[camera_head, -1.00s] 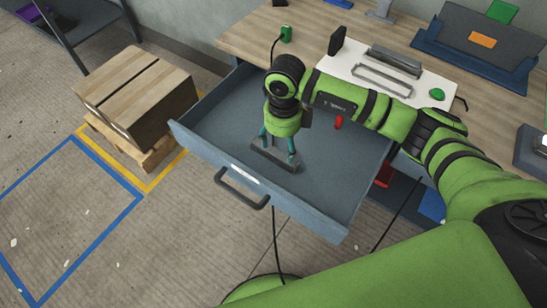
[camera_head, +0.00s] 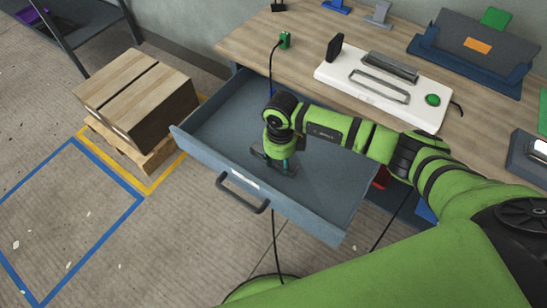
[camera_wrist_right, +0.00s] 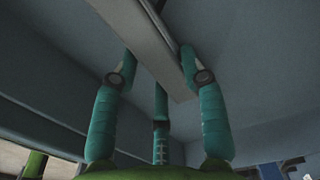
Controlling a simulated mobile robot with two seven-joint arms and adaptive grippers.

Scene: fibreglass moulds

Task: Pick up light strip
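A bar that looks like the light strip (camera_head: 291,171) lies low in the open drawer, mostly covered by my right gripper in the head view. In the right wrist view the strip (camera_wrist_right: 150,35) is a long, pale grey bar running diagonally between the fingers. My right gripper (camera_head: 274,160) points down into the drawer. Its teal fingers also show in the wrist view (camera_wrist_right: 158,62), spread on either side of the strip; they look open, with contact unclear. My left gripper is not in view.
The blue-grey drawer (camera_head: 345,185) has raised walls around my gripper and a dark front handle (camera_head: 242,193). The wooden workbench (camera_head: 300,55) stands behind, bearing a white panel (camera_head: 385,92). A wooden box (camera_head: 140,95) on a pallet stands on the floor at left.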

